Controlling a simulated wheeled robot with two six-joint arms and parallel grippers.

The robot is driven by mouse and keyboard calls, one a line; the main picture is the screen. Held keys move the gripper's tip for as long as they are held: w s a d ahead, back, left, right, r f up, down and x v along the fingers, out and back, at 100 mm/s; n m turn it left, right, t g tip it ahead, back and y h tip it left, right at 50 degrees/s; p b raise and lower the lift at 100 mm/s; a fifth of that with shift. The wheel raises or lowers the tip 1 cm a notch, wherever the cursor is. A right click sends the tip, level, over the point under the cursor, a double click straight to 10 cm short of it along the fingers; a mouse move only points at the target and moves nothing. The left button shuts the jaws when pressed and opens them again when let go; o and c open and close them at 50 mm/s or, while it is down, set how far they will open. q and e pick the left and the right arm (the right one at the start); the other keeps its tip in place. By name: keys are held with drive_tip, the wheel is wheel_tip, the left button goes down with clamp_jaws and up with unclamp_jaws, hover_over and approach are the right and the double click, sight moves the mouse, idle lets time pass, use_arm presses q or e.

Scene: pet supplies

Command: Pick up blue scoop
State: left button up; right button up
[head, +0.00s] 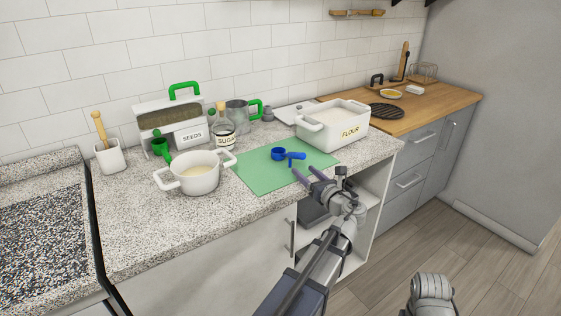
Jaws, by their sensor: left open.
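The blue scoop (279,154) lies on the green mat (262,179) on the speckled counter. Its round cup is on the left and its short handle points right. My left gripper (305,173) is open, with its two fingers pointing toward the scoop from the front right. The fingertips are just short of the handle in the picture, with nothing between them. I cannot tell their exact height above the mat.
A white flour bin (334,124) stands just behind and right of the scoop. A white two-handled pot (194,174) stands left of the mat. The sugar jar (224,132), seeds box (172,124) and green scoop (161,147) are farther back. The mat's front part is clear.

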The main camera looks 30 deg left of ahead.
sight(294, 153)
use_arm(q)
drive_tip(key=shift+w+a+r+m, duration=0.35)
drive_tip(key=shift+a+m, duration=0.15)
drive_tip(key=shift+m, duration=0.1)
drive_tip(key=shift+x, duration=1.3)
drive_tip(key=shift+r+p+x, duration=0.2)
drive_tip(key=shift+r+x, duration=0.05)
drive_tip(key=shift+x, duration=1)
drive_tip(key=shift+r+p+x, duration=0.2)
drive_tip(key=shift+x, duration=1.1)
drive_tip(key=shift+w+d, duration=0.1)
drive_tip(key=shift+d, duration=0.05)
clamp_jaws()
